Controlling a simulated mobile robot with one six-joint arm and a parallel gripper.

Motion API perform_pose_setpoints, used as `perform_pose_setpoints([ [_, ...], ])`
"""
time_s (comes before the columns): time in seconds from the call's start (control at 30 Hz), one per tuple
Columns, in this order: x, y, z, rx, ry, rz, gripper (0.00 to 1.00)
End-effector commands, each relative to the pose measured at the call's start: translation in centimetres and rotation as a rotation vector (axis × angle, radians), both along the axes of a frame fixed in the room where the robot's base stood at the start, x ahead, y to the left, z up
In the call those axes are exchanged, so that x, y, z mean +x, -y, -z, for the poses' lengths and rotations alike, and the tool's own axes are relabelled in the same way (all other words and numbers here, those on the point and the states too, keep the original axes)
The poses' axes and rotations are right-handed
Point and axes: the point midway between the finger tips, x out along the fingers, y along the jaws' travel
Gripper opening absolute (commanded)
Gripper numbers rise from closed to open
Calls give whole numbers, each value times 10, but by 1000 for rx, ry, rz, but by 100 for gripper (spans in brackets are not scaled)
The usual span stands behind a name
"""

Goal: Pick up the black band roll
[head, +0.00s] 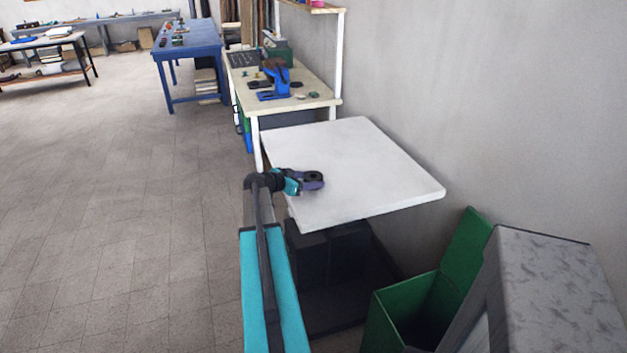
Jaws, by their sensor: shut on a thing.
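The black band roll (315,177) is a small dark ring-shaped roll over the left part of the white table (365,165). My gripper (312,181) reaches in from the left and is shut on the roll. The dark jaws hide part of the roll. I cannot tell whether the roll touches the table top or is held just above it.
The rest of the white table top is bare. A workbench (318,97) with a blue tool (274,82) stands behind it. A green box (400,318) and a grey-topped unit (560,285) are at the lower right. Open floor (120,200) lies to the left.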

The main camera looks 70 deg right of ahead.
Motion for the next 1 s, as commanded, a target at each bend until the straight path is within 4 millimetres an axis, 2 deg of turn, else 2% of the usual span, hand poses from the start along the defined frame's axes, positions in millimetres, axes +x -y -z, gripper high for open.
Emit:
perform_pose_setpoints([
  [0.37,0,0,-7,-1,0,0,34],
  [0.67,-1,0,-32,-2,1,1,34],
  [1.0,-8,-43,-37,0,0,0,34],
])
